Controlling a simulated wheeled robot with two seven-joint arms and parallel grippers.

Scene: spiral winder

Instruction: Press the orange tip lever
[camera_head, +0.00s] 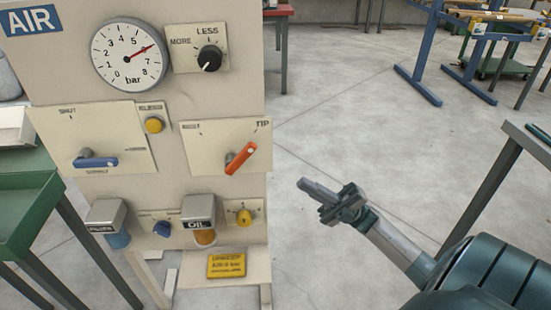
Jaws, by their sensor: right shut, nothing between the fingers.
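The orange tip lever (240,158) is on a cream plate marked "TIP" on the right side of the upright air panel (190,100). It slants, with its upper end to the right, and points between the plate's marks. My right gripper (304,184) is shut and empty. In the picture it is to the right of the lever and a little lower, apart from it, with its fingers pointing left toward the panel. My left gripper is not in view.
A blue lever (95,162), yellow button (154,125), black knob (210,58) and pressure gauge (129,55) share the panel. Below are two filter bowls and small knobs. Open floor lies between.

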